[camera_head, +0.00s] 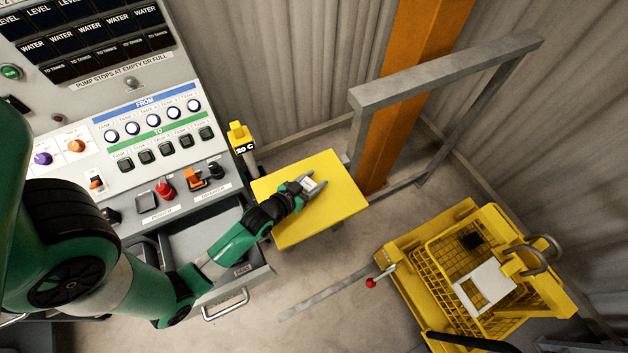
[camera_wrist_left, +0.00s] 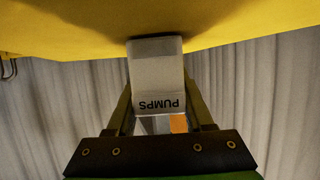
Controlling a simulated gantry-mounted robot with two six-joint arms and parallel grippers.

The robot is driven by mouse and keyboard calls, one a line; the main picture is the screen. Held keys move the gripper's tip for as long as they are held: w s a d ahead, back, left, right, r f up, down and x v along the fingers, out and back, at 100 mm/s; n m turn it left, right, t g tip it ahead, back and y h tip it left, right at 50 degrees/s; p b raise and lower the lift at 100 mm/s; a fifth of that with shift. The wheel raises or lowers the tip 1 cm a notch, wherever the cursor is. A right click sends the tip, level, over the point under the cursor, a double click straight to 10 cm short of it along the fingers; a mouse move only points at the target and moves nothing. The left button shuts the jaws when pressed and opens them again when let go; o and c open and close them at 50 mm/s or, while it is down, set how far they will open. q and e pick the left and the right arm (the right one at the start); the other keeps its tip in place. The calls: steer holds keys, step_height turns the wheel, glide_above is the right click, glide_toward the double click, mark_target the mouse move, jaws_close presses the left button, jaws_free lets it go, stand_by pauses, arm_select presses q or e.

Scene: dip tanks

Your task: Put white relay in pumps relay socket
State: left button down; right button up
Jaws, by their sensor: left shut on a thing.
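The white relay (camera_wrist_left: 156,72), a pale block marked PUMPS, sits between the fingers of my left gripper (camera_wrist_left: 158,95) in the left wrist view. The lettering appears upside down there. In the head view my left gripper (camera_head: 312,186) is shut on the relay (camera_head: 309,183) over the yellow table (camera_head: 330,215). The relay's far end is close to the yellow surface; I cannot tell whether it touches. I cannot make out the pumps relay socket in either view. My right gripper is not in view.
The control panel (camera_head: 150,115) with knobs and switches stands at the left. An open drawer (camera_head: 262,272) juts out below it. A yellow post marked 20 C (camera_head: 241,138) stands beside the table. A grey metal frame (camera_head: 440,75) and a yellow cart (camera_head: 400,300) are at the right.

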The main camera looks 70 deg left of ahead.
arm_select(q)
steer(key=shift+c, duration=1.4)
jaws_free()
steer(key=shift+f, duration=0.1)
steer(key=shift+r, duration=0.25)
steer(key=p+v, duration=0.3)
steer(key=v, duration=0.9)
